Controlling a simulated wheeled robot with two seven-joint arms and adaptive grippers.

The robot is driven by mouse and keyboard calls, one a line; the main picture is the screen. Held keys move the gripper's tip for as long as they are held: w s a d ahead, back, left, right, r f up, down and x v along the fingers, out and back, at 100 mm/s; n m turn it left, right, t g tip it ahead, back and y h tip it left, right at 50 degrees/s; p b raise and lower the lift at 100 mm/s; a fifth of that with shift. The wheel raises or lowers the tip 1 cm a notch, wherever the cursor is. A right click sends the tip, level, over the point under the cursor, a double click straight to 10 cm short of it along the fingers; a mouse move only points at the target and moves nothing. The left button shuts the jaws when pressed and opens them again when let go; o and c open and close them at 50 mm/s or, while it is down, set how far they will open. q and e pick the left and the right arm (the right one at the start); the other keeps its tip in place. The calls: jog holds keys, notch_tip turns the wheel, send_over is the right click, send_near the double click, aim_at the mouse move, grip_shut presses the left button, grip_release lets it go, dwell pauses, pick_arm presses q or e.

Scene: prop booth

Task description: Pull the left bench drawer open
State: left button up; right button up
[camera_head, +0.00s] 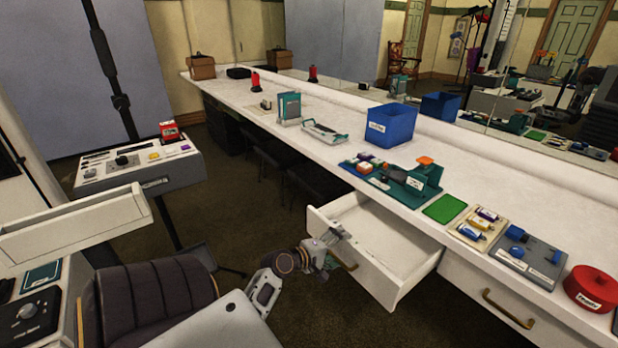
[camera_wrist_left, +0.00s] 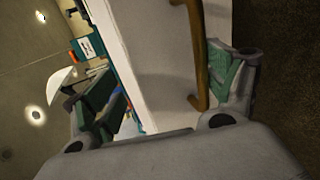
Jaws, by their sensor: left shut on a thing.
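The left bench drawer (camera_head: 385,232) is pulled out from the white bench, and its empty inside shows. Its brass handle (camera_head: 343,262) is on the front panel and also shows in the left wrist view (camera_wrist_left: 197,50). My left gripper (camera_head: 334,240) is at the drawer's front panel. In the left wrist view my left gripper (camera_wrist_left: 165,95) has its fingers on either side of the white front panel (camera_wrist_left: 150,45), with the handle near the right finger. It is shut on the drawer front; the exact contact is hard to see. My right gripper is not in view.
A second drawer with a brass handle (camera_head: 507,310) is shut at the right. The bench top (camera_head: 300,90) holds a blue bin (camera_head: 391,124), a green mat (camera_head: 444,208) and a red round container (camera_head: 592,288). A dark chair (camera_head: 155,295) stands in front at left.

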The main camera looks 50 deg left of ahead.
pick_arm(q)
jog(key=shift+s+a+r, duration=0.1)
jog(key=shift+s+r, duration=0.05)
jog(key=shift+r, duration=0.45)
jog(key=shift+s+r, duration=0.15)
jog(key=shift+r, duration=0.45)
jog(key=shift+s+r, duration=0.15)
jog(key=shift+s, duration=0.15)
jog(key=c, duration=0.3)
jog(key=shift+s, duration=0.35)
jog(key=c, duration=0.6)
jog(key=shift+s, duration=0.25)
jog(key=shift+c, duration=0.8)
jog(key=shift+s, duration=0.2)
jog(key=d+f+v, duration=0.1)
jog(key=v, duration=0.8)
jog(key=shift+s+a+f, duration=0.15)
jog(key=shift+s+a, duration=0.05)
jog(key=shift+a, duration=0.05)
jog(key=shift+p, duration=0.3)
